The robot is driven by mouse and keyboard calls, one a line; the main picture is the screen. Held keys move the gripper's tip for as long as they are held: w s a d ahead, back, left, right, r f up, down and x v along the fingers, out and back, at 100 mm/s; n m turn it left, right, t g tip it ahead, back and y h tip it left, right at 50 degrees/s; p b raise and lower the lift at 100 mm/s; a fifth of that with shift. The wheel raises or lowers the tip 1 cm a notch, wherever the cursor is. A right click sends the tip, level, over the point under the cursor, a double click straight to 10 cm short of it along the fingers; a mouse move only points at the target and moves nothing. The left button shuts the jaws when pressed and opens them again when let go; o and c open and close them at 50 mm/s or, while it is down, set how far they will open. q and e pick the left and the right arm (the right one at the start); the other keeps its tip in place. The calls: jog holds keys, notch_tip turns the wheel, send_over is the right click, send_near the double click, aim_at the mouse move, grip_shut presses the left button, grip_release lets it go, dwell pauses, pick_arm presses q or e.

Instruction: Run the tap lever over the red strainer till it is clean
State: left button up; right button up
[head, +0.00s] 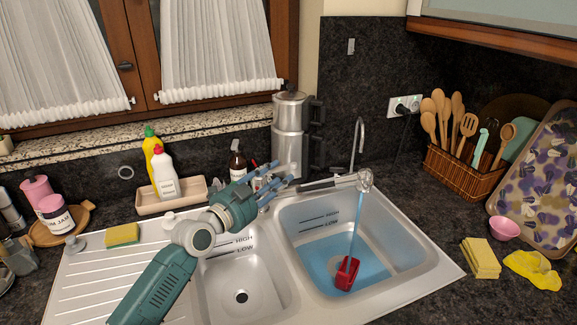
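The red strainer (347,273) sits in the right basin, in shallow blue water. A blue stream falls from the tap head (365,181) and reaches the strainer. A long metal tap bar (322,186) runs left from the head. A thin curved metal piece (360,140) stands upright behind it; I cannot tell which part is the lever. My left gripper (281,182) is open, with its fingers spread and nothing between them. It is over the back of the sink, left of the tap bar, apparently near its left end. Contact is unclear. My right gripper is not in view.
A metal pot (289,125) and a brown bottle (237,160) stand behind my gripper. A tray (172,197) with cleaning bottles is at the back left. The left basin (240,280) is empty. Yellow sponges (481,258) and a pink bowl (504,228) lie to the right.

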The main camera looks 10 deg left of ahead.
aim_at(289, 168)
pick_arm(q)
jog(key=x, duration=0.5)
jog(key=shift+w+d, duration=0.15)
jog(key=shift+w, duration=0.15)
grip_shut()
